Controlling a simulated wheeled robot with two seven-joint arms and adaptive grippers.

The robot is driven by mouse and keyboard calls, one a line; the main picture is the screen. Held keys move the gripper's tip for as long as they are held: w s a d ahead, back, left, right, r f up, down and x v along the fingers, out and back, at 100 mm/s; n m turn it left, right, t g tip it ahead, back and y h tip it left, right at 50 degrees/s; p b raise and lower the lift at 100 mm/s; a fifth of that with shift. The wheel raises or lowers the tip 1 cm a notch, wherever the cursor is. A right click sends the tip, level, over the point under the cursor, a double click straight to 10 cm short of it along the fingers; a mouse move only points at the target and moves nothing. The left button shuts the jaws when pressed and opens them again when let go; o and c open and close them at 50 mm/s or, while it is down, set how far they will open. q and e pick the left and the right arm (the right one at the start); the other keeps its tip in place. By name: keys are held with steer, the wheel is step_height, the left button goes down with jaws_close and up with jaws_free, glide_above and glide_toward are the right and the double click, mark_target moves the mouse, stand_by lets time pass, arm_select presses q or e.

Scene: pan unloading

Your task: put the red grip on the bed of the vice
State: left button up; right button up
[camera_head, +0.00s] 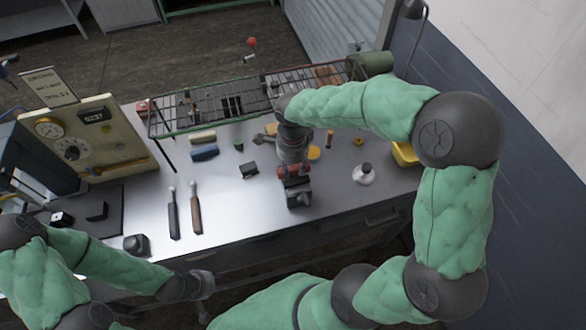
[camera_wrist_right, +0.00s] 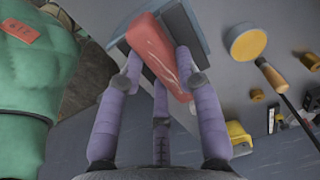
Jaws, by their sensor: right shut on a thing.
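The red grip (camera_head: 284,171) is held in my right gripper (camera_head: 293,168), over the dark vice (camera_head: 298,194) near the front of the bench. In the right wrist view the red grip (camera_wrist_right: 153,47) is a long red block, lying slantwise between the purple fingers of my right gripper (camera_wrist_right: 158,70). The blue-grey vice (camera_wrist_right: 186,22) shows behind it. I cannot tell whether the grip touches the vice. My left gripper (camera_head: 203,284) hangs low at the bench's front edge, away from the vice; its fingers are too small to read.
A wire rack (camera_head: 205,112) runs along the back of the bench. Two long-handled tools (camera_head: 195,212) lie left of the vice. A white flask (camera_head: 364,174) and a yellow bin (camera_head: 404,154) stand to the right. A gauge panel (camera_head: 88,140) stands at the left.

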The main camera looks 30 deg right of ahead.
mark_target(293, 169)
steer(key=shift+f, duration=0.4)
steer(key=shift+f, duration=0.15)
steer(key=o, duration=1.2)
steer(key=shift+c, duration=0.2)
steer(key=shift+r, duration=0.4)
step_height(293, 169, up, 12)
steer(key=p, duration=0.2)
steer(key=shift+f, duration=0.2)
